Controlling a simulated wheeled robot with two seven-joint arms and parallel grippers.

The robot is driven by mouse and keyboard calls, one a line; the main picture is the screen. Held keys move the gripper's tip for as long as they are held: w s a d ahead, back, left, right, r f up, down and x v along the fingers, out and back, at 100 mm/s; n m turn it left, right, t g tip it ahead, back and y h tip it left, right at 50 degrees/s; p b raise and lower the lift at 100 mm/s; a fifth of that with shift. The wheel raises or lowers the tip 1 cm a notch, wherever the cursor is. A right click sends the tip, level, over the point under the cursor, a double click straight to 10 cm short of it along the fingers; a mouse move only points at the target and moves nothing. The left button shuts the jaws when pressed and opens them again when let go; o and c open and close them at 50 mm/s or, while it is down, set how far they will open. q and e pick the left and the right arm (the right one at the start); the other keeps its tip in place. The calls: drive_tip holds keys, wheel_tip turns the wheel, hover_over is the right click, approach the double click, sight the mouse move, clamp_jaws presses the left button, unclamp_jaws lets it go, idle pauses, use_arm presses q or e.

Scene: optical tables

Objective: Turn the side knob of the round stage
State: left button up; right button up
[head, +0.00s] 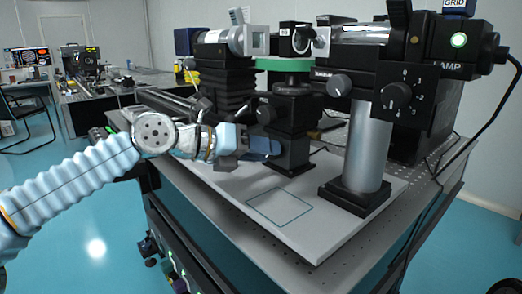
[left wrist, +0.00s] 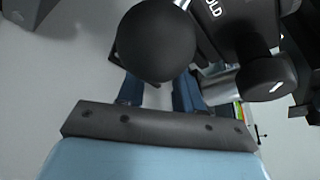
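The round stage has a green disc (head: 285,64) on top of a black post and block, in the middle of the head view. My left gripper (head: 270,147) is just below this knob, beside the foot of the stage. In the left wrist view its blue fingers (left wrist: 159,94) stand apart with a gap between them. A round black knob (left wrist: 157,40) is close there, and a black knob with a white mark (left wrist: 265,76) is to its right. Finger contact is unclear.
A grey pillar (head: 367,145) on a black foot stands to the right, carrying a lamp housing with a numbered dial (head: 397,97). A black bellows column (head: 228,85) stands behind and left. The white board (head: 320,225) has bare room in front, with an outlined square.

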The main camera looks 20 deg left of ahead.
use_arm(q)
drive_tip(key=c, duration=0.5)
drive_tip(key=shift+a+f+n+h+b, duration=0.1)
drive_tip(key=shift+f+n+h+b, duration=0.1)
drive_tip(key=shift+n+h+b, duration=0.4)
drive_tip(key=shift+c, duration=0.2)
drive_tip(key=shift+n, duration=0.4)
drive_tip(key=shift+r, duration=0.15)
drive_tip(key=o, duration=0.8)
drive_tip(key=shift+c, duration=0.2)
drive_tip(key=shift+a, duration=0.15)
drive_tip(key=b+v, duration=0.1)
drive_tip(key=v, duration=1.2)
drive_tip(key=shift+a, duration=0.25)
